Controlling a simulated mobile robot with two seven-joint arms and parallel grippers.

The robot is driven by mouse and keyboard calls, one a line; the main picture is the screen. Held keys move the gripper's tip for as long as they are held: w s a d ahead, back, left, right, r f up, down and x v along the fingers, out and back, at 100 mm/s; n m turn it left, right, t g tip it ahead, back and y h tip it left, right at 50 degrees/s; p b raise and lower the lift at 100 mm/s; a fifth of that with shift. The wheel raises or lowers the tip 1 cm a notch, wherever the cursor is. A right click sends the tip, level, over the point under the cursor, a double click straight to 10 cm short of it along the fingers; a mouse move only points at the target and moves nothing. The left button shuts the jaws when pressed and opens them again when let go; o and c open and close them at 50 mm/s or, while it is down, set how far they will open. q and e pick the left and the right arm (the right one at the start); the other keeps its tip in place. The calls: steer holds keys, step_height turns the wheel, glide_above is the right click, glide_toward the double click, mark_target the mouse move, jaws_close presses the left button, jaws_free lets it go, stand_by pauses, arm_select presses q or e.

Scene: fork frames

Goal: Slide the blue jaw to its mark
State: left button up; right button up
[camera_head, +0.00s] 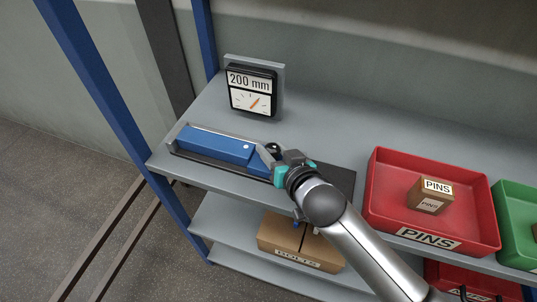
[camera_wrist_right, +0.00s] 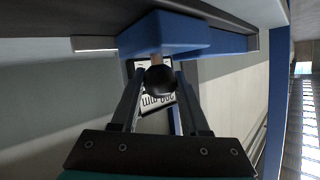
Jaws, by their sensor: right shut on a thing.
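The blue jaw (camera_head: 215,144) is a long blue block lying on a dark rail (camera_head: 340,180) at the left end of the shelf. Its underside or side (camera_wrist_right: 180,32) shows in the right wrist view, with a short stem ending in a black ball knob (camera_wrist_right: 161,80). My right gripper (camera_head: 270,152) is at the right end of the blue jaw. In the wrist view its two fingers (camera_wrist_right: 158,84) are closed on either side of the knob. A white dot shows on the blue top; I cannot tell whether it is the mark. My left gripper is not in view.
A gauge labelled "200 mm" (camera_head: 251,90) stands behind the rail. A red PINS bin (camera_head: 376,195) holding a small box (camera_head: 430,195) and a green bin (camera_head: 510,200) are to the right. A cardboard box (camera_head: 295,240) is on the lower shelf. A blue post (camera_head: 95,75) rises at left.

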jaws_close()
steer(key=shift+s+d, duration=0.1)
steer(key=shift+d, duration=0.1)
steer(key=shift+s+d+f+p, duration=0.1)
steer(key=shift+s+d+p, duration=0.5)
steer(key=shift+d, duration=0.9)
steer(key=shift+s+d+r+p, duration=0.1)
steer(key=shift+s+d+p, duration=0.4)
steer(key=shift+d, duration=1)
steer(key=shift+s+d+f+p, duration=0.1)
steer(key=shift+s+d+p, duration=0.25)
steer(key=shift+d+p, duration=0.8)
steer(key=o, duration=1.1)
jaws_free()
steer(key=shift+d+b, duration=0.35)
steer(key=v, duration=1.5)
steer(key=shift+s, duration=0.15)
